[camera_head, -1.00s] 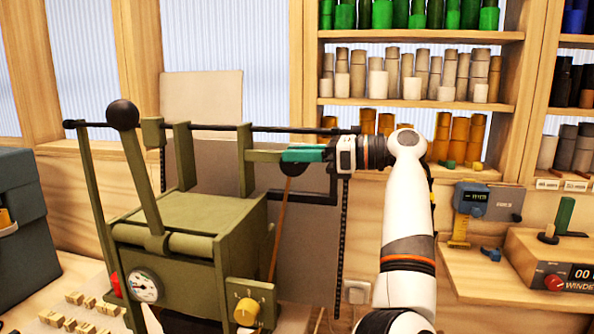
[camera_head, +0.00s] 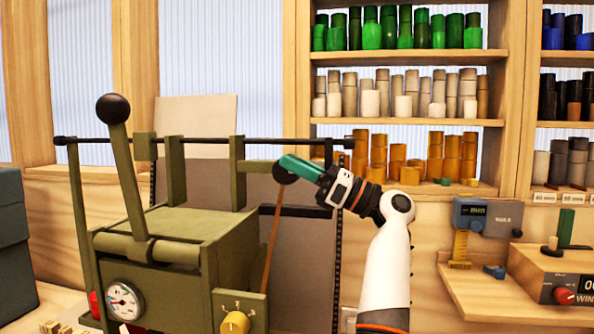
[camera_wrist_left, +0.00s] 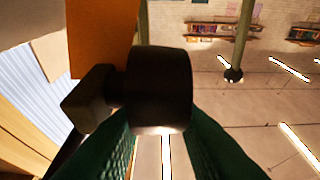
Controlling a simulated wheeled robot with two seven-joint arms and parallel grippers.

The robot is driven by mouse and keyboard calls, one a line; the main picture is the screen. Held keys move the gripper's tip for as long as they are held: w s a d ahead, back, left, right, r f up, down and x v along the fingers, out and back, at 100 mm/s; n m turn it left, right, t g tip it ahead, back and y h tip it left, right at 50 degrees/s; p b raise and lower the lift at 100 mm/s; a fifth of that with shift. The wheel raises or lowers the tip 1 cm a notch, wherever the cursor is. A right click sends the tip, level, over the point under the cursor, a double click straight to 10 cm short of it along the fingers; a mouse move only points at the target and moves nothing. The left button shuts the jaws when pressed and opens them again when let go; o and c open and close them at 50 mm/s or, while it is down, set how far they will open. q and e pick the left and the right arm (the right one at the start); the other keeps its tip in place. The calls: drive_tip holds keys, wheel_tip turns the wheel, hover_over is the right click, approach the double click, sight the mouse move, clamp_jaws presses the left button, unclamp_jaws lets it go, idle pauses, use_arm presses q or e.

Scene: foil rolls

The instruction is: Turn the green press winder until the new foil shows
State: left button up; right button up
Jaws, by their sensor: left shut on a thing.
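The olive-green press (camera_head: 215,215) stands left of centre in the head view, with a black-knobbed lever (camera_head: 113,108) and a long dark bar across its top. My left gripper (camera_head: 290,166), with green fingers, is at the press's right side. It is shut on a dark round winder knob (camera_head: 284,175), partly hidden by the fingers. In the left wrist view the dark knob (camera_wrist_left: 160,88) sits between the fingers. A narrow orange-brown foil strip (camera_head: 271,240) slants down from the knob. An orange sheet (camera_wrist_left: 102,38) shows close up beside the knob. My right gripper is not in view.
A pressure gauge (camera_head: 124,300) and a yellow dial (camera_head: 235,322) are on the press front. Shelves (camera_head: 400,120) of green, cream and gold rolls stand behind. A blue-grey measuring device (camera_head: 485,215) and a wooden control box (camera_head: 555,272) are at the right.

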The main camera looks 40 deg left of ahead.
use_arm(q)
drive_tip(key=o, duration=0.7)
drive_tip(key=shift+r, duration=0.1)
